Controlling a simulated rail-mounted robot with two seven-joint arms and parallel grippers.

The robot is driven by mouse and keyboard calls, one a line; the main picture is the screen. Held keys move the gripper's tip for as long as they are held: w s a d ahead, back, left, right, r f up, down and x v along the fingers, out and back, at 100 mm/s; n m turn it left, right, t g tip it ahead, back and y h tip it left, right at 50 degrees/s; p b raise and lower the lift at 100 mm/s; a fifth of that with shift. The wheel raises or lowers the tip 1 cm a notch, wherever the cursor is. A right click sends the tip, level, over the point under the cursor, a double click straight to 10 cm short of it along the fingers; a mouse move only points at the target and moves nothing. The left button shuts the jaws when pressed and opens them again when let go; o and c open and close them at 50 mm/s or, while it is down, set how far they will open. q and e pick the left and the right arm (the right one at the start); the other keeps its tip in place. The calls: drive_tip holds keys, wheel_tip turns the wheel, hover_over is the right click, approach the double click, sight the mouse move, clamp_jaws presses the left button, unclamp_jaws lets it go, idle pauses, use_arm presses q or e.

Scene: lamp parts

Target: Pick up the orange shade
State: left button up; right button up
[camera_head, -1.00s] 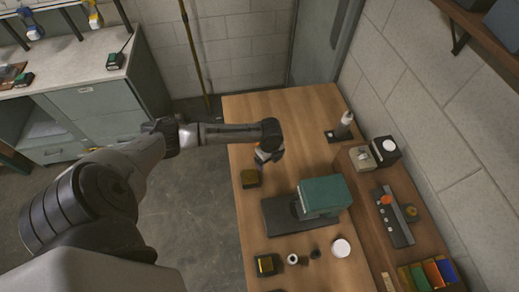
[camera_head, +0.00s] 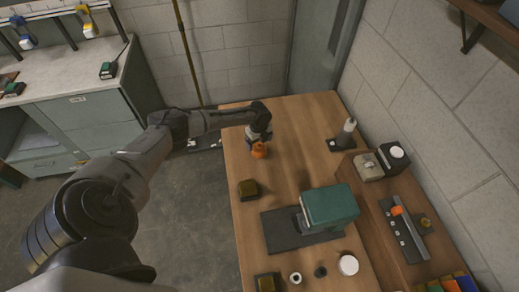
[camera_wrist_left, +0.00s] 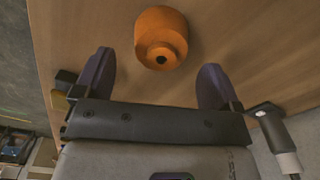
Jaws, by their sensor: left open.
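The orange shade (camera_head: 259,151) stands on the wooden table near its far left part. In the left wrist view the orange shade (camera_wrist_left: 162,22) is a rounded orange body with a narrower stepped end and a dark hole. My left gripper (camera_head: 259,137) is right at the shade in the head view and partly overlaps it. In the left wrist view my left gripper (camera_wrist_left: 157,68) has its two fingers spread wide, with the shade ahead between them and nothing gripped. Whether a finger touches the shade is hard to tell. My right gripper is out of view.
A teal machine (camera_head: 331,206) on a dark base stands mid-table, with a dark yellow-topped block (camera_head: 249,189) left of it. Small round parts lie at the near edge. A grey rack (camera_head: 404,232) lies on the raised shelf.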

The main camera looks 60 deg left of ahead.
sight(260, 145)
use_arm(q)
drive_tip(key=shift+w+d+f, duration=0.1)
drive_tip(key=shift+f, duration=2.65)
drive_tip(key=shift+c, duration=0.4)
drive_tip(key=c, duration=0.8)
drive_tip(key=shift+r, duration=0.1)
